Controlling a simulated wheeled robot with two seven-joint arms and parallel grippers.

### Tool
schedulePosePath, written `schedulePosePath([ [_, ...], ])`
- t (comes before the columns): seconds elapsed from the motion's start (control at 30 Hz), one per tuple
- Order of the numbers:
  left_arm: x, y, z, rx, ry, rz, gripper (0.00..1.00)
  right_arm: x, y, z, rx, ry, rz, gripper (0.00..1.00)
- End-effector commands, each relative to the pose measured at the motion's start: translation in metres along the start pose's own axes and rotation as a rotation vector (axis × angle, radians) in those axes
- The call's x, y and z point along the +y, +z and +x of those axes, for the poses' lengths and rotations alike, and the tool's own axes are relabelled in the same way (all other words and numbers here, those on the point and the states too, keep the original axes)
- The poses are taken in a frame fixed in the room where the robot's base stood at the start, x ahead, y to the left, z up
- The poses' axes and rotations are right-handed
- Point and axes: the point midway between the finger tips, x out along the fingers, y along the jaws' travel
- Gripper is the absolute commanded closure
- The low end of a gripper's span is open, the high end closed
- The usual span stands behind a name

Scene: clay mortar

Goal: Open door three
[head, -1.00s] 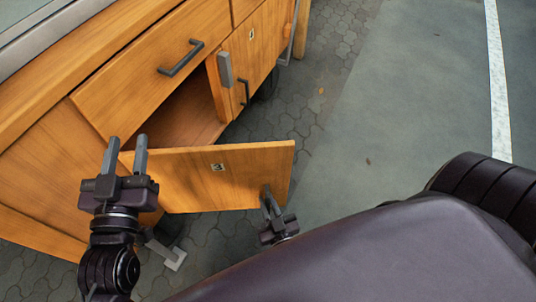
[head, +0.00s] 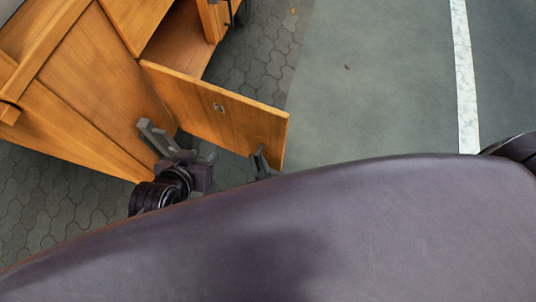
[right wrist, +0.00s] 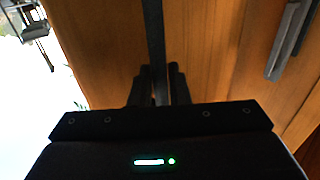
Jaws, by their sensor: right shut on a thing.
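Door three (head: 207,105), a wooden panel with a small number plate, stands swung out wide from the cabinet, its open compartment (head: 180,40) behind it. My right gripper (head: 262,158) is at the door's free end, partly hidden by my body. In the right wrist view its fingers (right wrist: 160,85) are closed around a dark bar handle (right wrist: 152,40) on a wooden face. My left gripper (head: 158,138) is empty, its fingers apart, in front of the cabinet's side panel near the hinge end of the door. I cannot tell whether it touches the wood.
The wooden cabinet (head: 85,85) fills the upper left. A grey metal bar (right wrist: 288,40) shows at the right of the right wrist view. Paved floor (head: 255,60) and a clear grey-green floor (head: 370,90) with a pale stripe (head: 463,80) lie to the right.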

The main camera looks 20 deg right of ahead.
Motion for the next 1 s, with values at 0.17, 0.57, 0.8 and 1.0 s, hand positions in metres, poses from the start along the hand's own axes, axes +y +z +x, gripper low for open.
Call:
schedulePosePath([
  [0.17,0.0005,0.0062,0.0000,-0.026,0.001,-0.001,0.64,-0.0137,-0.0029,0.0036,0.005,-0.021,0.009,1.00],
  [0.57,0.0003,0.0076,0.0001,-0.031,0.001,-0.001,0.64,-0.0167,-0.0037,0.0051,0.006,-0.025,0.011,1.00],
  [0.8,0.0004,0.0079,0.0001,-0.031,0.001,-0.001,0.64,-0.0142,-0.0027,0.0040,0.005,-0.021,0.008,0.65],
  [1.0,0.0004,0.0078,0.0000,-0.031,0.001,-0.001,0.64,-0.0115,-0.0012,0.0023,0.002,-0.017,0.004,0.65],
])
